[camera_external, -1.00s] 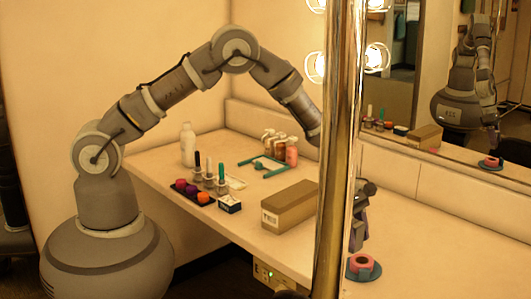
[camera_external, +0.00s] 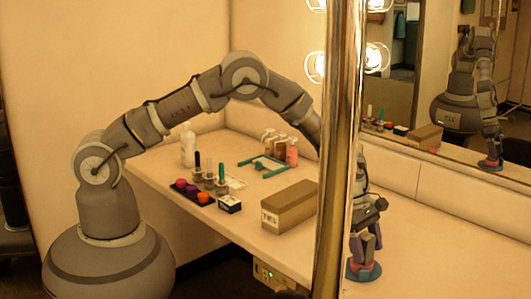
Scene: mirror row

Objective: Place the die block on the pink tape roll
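The pink tape roll (camera_external: 353,267) sits on a round teal base (camera_external: 372,274) on the counter, right of the gold post. My gripper (camera_external: 364,250) points down right over the roll, its fingertips at or just above it and covering much of it. Its fingers look purplish and stand close together; whether they hold something is too small to tell. I cannot clearly make out the die block; it may be hidden between the fingers. The mirror also shows my gripper (camera_external: 491,160) over the roll's base.
The gold post (camera_external: 343,150) hides part of my arm. A brown box (camera_external: 290,207) stands left of it. Farther left are a dark tray with colored pots (camera_external: 191,193), several brush holders, a white bottle (camera_external: 188,145), a teal frame (camera_external: 248,161) and several small bottles. The counter to the right is clear.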

